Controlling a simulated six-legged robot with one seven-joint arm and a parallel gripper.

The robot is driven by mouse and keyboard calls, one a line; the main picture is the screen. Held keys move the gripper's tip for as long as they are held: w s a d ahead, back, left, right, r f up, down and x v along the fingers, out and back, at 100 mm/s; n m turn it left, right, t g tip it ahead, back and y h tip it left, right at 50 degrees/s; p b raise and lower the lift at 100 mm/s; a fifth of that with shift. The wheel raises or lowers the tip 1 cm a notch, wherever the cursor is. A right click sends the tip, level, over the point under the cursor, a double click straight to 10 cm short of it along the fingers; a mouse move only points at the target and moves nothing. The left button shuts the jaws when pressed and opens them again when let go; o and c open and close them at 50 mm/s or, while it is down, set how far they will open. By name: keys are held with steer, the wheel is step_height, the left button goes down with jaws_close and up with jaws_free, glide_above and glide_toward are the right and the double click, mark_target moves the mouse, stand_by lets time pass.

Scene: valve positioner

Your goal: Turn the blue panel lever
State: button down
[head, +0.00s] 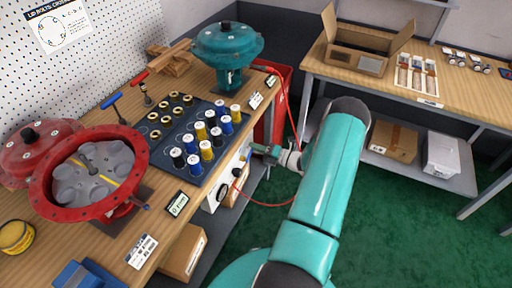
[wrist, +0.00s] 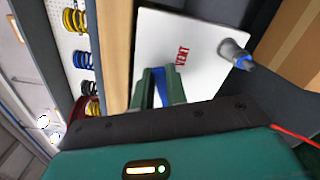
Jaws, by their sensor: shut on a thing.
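The blue panel lever (wrist: 161,90) shows in the wrist view as a narrow blue strip between the green fingers of my gripper (wrist: 160,76). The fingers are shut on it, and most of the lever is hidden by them. It stands on a white panel (wrist: 205,75) with the red word VENT beside it. In the head view my gripper (head: 263,150) is at the panel (head: 222,190) on the front of the workbench. The lever cannot be made out there.
A metal fitting (wrist: 235,55) with a blue end sticks out of the panel. A red hose (head: 262,203) hangs by the panel. The workbench (head: 150,205) holds a red valve housing (head: 140,200), a teal actuator (head: 228,45) and several coloured springs. Green floor lies open at the right.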

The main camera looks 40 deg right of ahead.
steer(key=shift+d+f+m, duration=0.15)
steer(key=shift+f+m, duration=0.55)
steer(key=shift+m, duration=0.55)
steer(key=shift+d+f+m, duration=0.15)
steer(key=shift+f+m, duration=0.5)
steer(key=shift+m, duration=0.6)
steer(key=c, duration=1.4)
jaws_free()
steer(key=v, duration=1.3)
steer(key=shift+s, duration=0.4)
